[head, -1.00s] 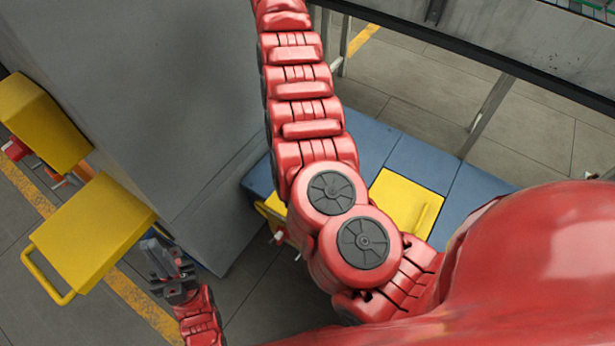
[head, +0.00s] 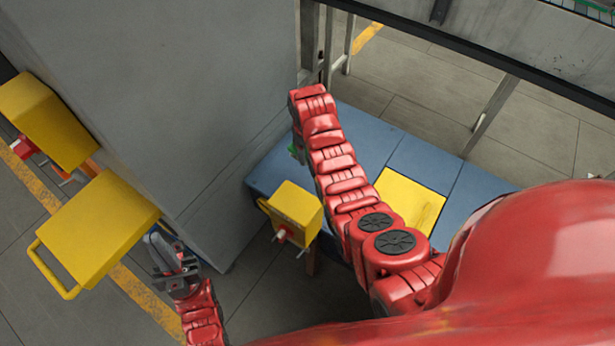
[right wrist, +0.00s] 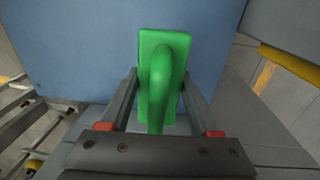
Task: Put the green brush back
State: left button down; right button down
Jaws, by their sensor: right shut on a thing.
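The green brush (right wrist: 163,85) is between the two fingers of my right gripper (right wrist: 159,92) in the right wrist view. Its rounded handle points toward the camera, with the flat block beyond it. In the head view only a sliver of green brush (head: 297,151) shows beside my right arm, which hides the right gripper. A blue surface (right wrist: 75,45) lies behind the brush; I cannot tell whether they touch. My left gripper (head: 168,256) is at the lower left of the head view, beside a yellow box; its finger gap is unclear.
A tall grey cabinet (head: 170,90) stands left of the blue platform (head: 415,155). A yellow square (head: 408,203) lies on the platform. Yellow boxes (head: 95,228) (head: 296,206) stand near both sides of the cabinet. A dark rail (head: 475,48) crosses the upper right.

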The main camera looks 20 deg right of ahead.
jog(key=f, duration=0.5)
jog(key=shift+s+f, duration=0.2)
jog(key=shift+f, duration=1)
jog(key=shift+f+b, duration=0.4)
jog(key=shift+f, duration=1.05)
jog(key=shift+f, duration=0.15)
jog(key=shift+c, duration=0.6)
grip_release()
